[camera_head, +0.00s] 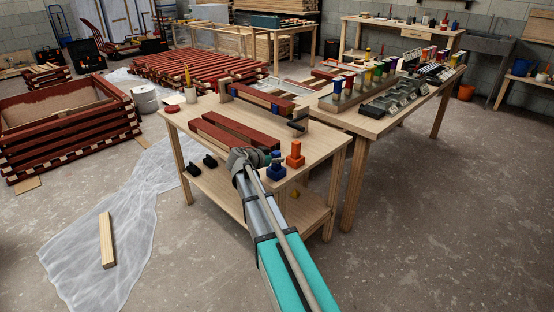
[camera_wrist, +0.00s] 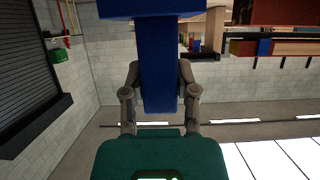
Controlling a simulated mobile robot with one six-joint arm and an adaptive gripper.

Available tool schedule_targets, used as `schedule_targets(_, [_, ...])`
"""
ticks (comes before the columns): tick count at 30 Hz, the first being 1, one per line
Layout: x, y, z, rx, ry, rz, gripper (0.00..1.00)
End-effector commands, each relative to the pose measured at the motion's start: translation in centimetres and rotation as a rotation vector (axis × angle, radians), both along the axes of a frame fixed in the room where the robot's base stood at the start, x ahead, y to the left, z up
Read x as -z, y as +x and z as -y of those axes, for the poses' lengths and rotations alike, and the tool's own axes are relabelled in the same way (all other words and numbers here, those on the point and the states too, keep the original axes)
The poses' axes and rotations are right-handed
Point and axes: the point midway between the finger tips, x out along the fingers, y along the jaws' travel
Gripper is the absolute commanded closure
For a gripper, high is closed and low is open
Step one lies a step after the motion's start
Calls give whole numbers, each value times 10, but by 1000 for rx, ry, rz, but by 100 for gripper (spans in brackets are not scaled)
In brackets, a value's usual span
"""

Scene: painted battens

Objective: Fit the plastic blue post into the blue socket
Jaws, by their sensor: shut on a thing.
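The blue post (camera_wrist: 160,65) fills the space between the fingers of my gripper (camera_wrist: 158,88) in the wrist view, which is upside down. My gripper is shut on it. A wider blue block (camera_wrist: 150,7), apparently the socket, crosses the top edge of that view, where the post meets or overlaps it. In the head view, the blue socket (camera_head: 276,173) sits at the table's near right corner, with the blue post (camera_head: 276,157) upright directly above it. I cannot tell how deep the post is in the socket. My gripper (camera_head: 268,158) reaches in from the left, its fingers hard to make out.
An orange post in a socket (camera_head: 295,155) stands close to the right. Dark red battens (camera_head: 235,135) lie behind on the table (camera_head: 200,112). A second table (camera_head: 375,127) holds several coloured posts. The table's front edge is close by.

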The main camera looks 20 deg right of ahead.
Motion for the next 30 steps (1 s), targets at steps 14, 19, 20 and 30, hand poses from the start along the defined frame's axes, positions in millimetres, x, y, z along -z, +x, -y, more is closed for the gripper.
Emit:
schedule_targets(14, [3,0,0,0,0,0,27])
schedule_targets(19, [3,0,0,0,0,0,27])
schedule_targets(20, [3,0,0,0,0,0,27])
schedule_targets(30, [-4,-2,-5,-1,0,-1,27])
